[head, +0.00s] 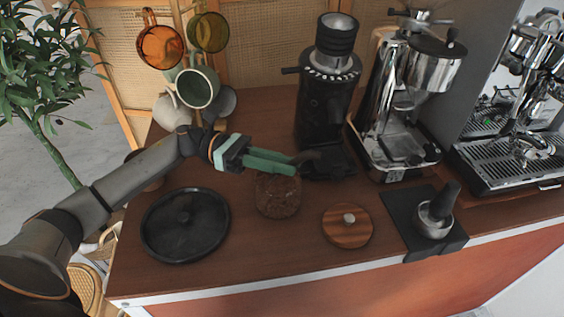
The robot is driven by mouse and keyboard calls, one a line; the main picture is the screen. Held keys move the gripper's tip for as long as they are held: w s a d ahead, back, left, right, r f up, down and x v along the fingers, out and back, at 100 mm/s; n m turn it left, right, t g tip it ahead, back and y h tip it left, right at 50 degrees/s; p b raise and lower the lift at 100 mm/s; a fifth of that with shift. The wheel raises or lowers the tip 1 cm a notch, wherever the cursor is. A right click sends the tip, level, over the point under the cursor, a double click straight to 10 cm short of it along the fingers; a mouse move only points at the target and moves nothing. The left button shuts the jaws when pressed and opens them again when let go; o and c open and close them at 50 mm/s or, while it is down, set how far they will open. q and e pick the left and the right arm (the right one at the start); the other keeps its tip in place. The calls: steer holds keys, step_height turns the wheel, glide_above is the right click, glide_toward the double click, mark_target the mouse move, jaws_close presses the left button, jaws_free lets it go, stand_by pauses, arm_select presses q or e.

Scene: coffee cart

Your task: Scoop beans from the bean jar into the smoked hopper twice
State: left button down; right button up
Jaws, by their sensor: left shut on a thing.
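The bean jar (278,197) stands open on the wooden counter, with brown beans showing inside. My left gripper (292,163) is above the jar's back rim, its green fingers shut on a small dark scoop (307,156). The scoop is partly hidden by the fingers, and I cannot tell whether beans are in it. The black grinder (326,110) stands behind and to the right of the jar, with the dark smoked hopper (337,36) on its top. The scoop is well below the hopper. My right gripper is out of view.
A round wooden lid (346,228) lies right of the jar, and a black round tray (186,226) lies left. Mugs (197,87) hang at the back left. A tamper on a black mat (408,220) and espresso machines (405,100) stand at right.

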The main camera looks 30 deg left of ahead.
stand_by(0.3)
arm_select(q)
steer(key=shift+r, duration=0.25)
steer(key=shift+r+p, duration=1.1)
steer(key=shift+r, duration=1.2)
steer(key=shift+r+p, duration=0.6)
steer(key=shift+r, duration=1.1)
